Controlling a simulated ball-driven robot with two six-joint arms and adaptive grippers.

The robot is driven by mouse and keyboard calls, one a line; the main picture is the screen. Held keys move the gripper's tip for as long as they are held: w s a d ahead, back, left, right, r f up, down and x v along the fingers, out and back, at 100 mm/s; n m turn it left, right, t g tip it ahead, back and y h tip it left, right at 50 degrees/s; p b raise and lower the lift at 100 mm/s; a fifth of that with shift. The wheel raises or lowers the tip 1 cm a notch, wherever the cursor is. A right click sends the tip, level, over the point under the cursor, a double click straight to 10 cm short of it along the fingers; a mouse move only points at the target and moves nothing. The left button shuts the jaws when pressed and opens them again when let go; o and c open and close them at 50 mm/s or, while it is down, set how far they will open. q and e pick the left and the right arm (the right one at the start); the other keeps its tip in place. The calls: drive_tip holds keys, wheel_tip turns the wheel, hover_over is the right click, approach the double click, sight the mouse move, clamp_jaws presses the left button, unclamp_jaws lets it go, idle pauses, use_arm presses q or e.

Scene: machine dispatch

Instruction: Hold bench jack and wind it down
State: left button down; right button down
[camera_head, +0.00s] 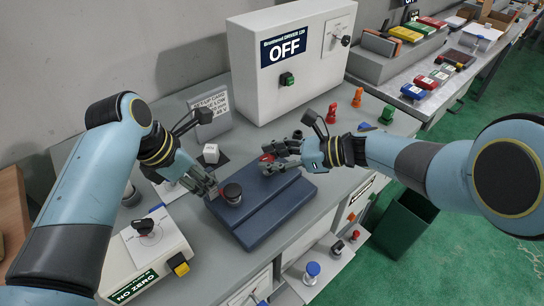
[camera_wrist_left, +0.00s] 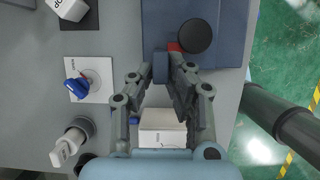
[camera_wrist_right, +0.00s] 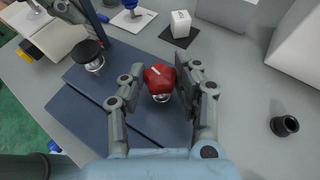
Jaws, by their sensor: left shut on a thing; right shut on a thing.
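The bench jack is a dark blue stepped block (camera_head: 262,222) on the grey bench, with a black round cap (camera_head: 232,192) on a metal stem and a red knob (camera_wrist_right: 159,77) on top. My left gripper (camera_head: 212,192) is shut at the jack's left edge, beside the black cap; in the left wrist view its fingers (camera_wrist_left: 172,65) close on a blue part of the jack. My right gripper (camera_head: 272,160) is shut on the red knob, with one finger on each side of it in the right wrist view. Its fingers partly hide the knob in the head view.
A white cabinet (camera_head: 240,90) reading OFF stands behind the jack. A white box with a black knob (camera_head: 144,227) stands at the left. A white cube (camera_head: 211,153) sits on a black pad. Red and orange pieces (camera_head: 332,112) stand at the back right. A green bin (camera_head: 405,225) is below.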

drive_tip(key=c, duration=1)
unclamp_jaws()
drive_tip(key=shift+w+d, duration=0.2)
drive_tip(key=shift+d, duration=0.15)
drive_tip(key=shift+o, duration=0.3)
drive_tip(key=shift+a, duration=0.1)
drive_tip(key=shift+s, duration=0.1)
drive_tip(key=v, duration=1.2)
